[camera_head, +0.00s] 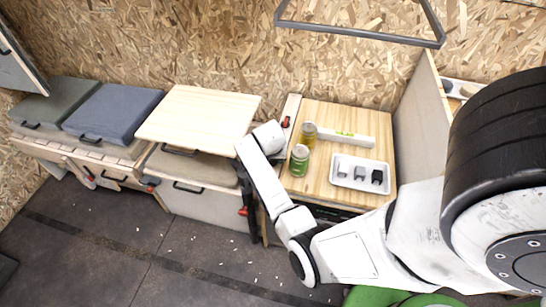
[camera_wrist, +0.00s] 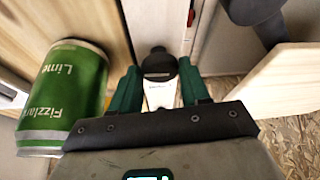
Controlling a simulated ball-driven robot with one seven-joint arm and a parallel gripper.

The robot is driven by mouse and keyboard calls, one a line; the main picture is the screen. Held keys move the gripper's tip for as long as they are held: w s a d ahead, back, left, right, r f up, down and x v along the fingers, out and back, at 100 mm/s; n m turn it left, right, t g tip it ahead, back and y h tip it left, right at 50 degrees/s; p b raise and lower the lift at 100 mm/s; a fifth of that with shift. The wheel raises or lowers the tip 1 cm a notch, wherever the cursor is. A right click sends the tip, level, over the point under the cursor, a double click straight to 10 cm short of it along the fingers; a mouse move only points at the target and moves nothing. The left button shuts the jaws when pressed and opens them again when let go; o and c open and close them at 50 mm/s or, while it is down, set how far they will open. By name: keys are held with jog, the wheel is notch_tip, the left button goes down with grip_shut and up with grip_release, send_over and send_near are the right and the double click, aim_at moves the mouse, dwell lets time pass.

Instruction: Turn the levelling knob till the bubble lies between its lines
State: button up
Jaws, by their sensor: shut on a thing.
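In the wrist view, my gripper (camera_wrist: 159,68) has its two green fingers on either side of a dark knob (camera_wrist: 159,63) with a pale part below it, and is shut on it. In the head view, my wrist hides the fingers and knob at the left edge of the wooden worktop (camera_head: 322,189). A white level bar (camera_head: 354,140) with a green vial lies towards the back of the worktop. The bubble and its lines are too small to make out.
A green can (camera_head: 299,161), also close to the fingers in the wrist view (camera_wrist: 65,95), and a yellow can (camera_head: 309,134) stand near my wrist. A white tray (camera_head: 359,187) with three small items lies to the right. A pale board (camera_head: 198,115) lies left.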

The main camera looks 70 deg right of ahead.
jog(key=shift+w, duration=0.1)
jog(key=o, duration=1.1)
jog(key=shift+c, duration=0.2)
jog(key=shift+r, duration=0.15)
jog(key=v, duration=1)
jog(key=shift+a+r, duration=0.2)
jog(key=shift+a, duration=0.05)
jog(key=s+a+n+y, duration=0.1)
jog(key=s+a+n, duration=0.2)
jog(key=a, duration=0.6)
jog(key=s+a+f+n+y, duration=0.1)
jog(key=s+a+n, duration=0.3)
jog(key=a+n, duration=0.3)
jog(key=s+a+n+y, duration=0.2)
jog(key=a+n, duration=0.3)
jog(key=a, duration=0.6)
jog(key=shift+s+a+f, duration=0.15)
jog(key=shift+s+f, duration=0.15)
jog(key=shift+s, duration=0.4)
